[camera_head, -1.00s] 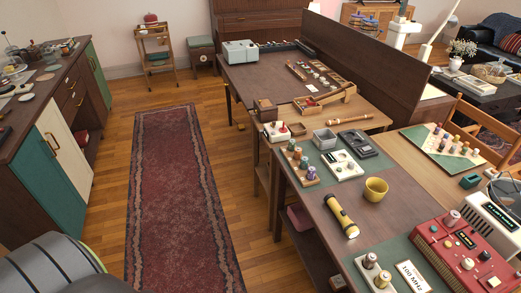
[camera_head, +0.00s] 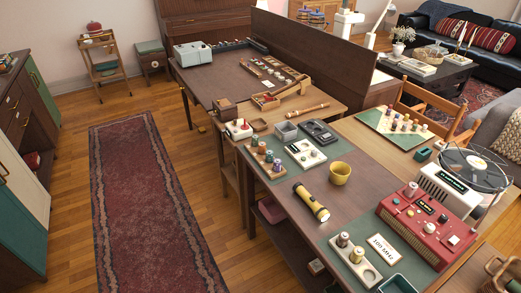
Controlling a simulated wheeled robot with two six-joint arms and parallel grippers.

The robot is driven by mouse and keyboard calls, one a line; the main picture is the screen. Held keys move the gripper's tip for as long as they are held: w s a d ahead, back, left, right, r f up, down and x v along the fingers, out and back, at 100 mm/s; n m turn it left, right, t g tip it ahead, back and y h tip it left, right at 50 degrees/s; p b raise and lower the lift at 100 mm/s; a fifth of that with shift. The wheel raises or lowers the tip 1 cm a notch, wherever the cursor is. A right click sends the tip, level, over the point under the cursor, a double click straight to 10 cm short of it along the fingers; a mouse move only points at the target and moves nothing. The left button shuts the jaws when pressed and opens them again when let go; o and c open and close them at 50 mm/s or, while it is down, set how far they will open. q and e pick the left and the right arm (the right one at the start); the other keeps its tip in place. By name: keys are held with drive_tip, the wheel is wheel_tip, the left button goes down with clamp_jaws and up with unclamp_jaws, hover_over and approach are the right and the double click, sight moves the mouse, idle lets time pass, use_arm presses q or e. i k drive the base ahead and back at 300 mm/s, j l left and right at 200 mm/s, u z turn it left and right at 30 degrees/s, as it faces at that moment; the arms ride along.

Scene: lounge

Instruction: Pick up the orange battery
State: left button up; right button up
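I cannot make out an orange battery for certain. A wooden holder (camera_head: 272,175) on the near table carries several small upright cylinders with coloured bands, among them green and purple ones; they may be batteries. A pale tray (camera_head: 350,266) at the front edge holds two more upright cylinders (camera_head: 342,240), whitish and brownish on top. Another cylinder (camera_head: 411,188) stands on the red device (camera_head: 428,228). Neither of my grippers shows in the view.
The near table (camera_head: 310,205) also bears a yellow flashlight (camera_head: 311,203), a yellow cup (camera_head: 340,173), a grey box (camera_head: 286,131) and a white card (camera_head: 384,249). A board with coloured pegs (camera_head: 395,127) lies at right. The red rug (camera_head: 140,190) on the left is clear.

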sight(262, 145)
drive_tip(key=z, duration=1)
drive_tip(key=j+z, duration=0.75)
drive_tip(key=z, duration=0.2)
drive_tip(key=k+j+z, duration=0.1)
drive_tip(key=j+z, duration=0.35)
drive_tip(key=k+j+z, duration=0.1)
drive_tip(key=j+z, duration=0.15)
drive_tip(key=z, duration=0.25)
